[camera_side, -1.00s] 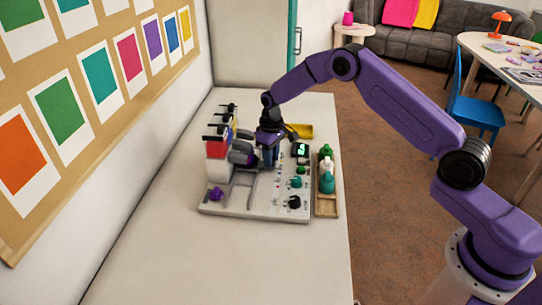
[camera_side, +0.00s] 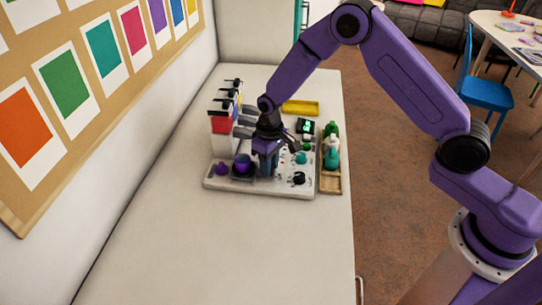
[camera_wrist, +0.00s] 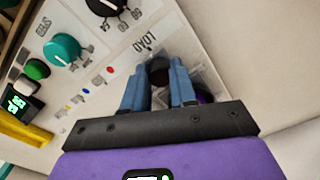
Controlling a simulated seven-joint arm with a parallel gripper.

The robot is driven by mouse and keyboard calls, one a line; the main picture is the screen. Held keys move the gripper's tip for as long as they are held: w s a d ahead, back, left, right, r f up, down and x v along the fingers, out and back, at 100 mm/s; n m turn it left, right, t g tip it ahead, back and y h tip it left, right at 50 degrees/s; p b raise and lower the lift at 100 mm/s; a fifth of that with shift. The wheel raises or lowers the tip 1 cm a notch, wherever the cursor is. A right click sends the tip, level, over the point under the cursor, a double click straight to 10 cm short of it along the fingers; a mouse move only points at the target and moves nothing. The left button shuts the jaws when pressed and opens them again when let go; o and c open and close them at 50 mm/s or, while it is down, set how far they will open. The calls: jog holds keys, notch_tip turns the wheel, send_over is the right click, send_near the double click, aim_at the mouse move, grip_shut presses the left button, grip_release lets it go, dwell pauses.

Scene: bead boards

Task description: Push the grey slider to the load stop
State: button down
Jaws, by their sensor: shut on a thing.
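My gripper (camera_side: 267,172) is over the front part of the white bead board (camera_side: 260,190). In the wrist view, its two blue fingers (camera_wrist: 158,72) are closed around the slider's dark grey round knob (camera_wrist: 159,71). The knob is right next to the printed load label (camera_wrist: 143,42). In the side view, my fingers hide the knob. A dark carriage with a purple round thing (camera_side: 243,166) sits just left of my fingers, near the board's front. I cannot tell whether the slider touches its stop.
Teal (camera_wrist: 64,47) and black (camera_wrist: 105,5) dials are beside the slider. Bottles in a wooden tray (camera_side: 331,180) stand right. A yellow tray (camera_side: 301,107) lies behind.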

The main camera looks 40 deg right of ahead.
jog(key=shift+s+a, duration=0.2)
jog(key=shift+a, duration=0.1)
jog(key=c, duration=0.9)
grip_release()
jog(key=shift+d, duration=0.1)
jog(key=shift+r, duration=0.1)
jog(key=shift+w+r, duration=0.1)
jog(key=shift+r, duration=0.15)
notch_tip(320, 180, up, 17)
jog(key=shift+d+f, duration=0.1)
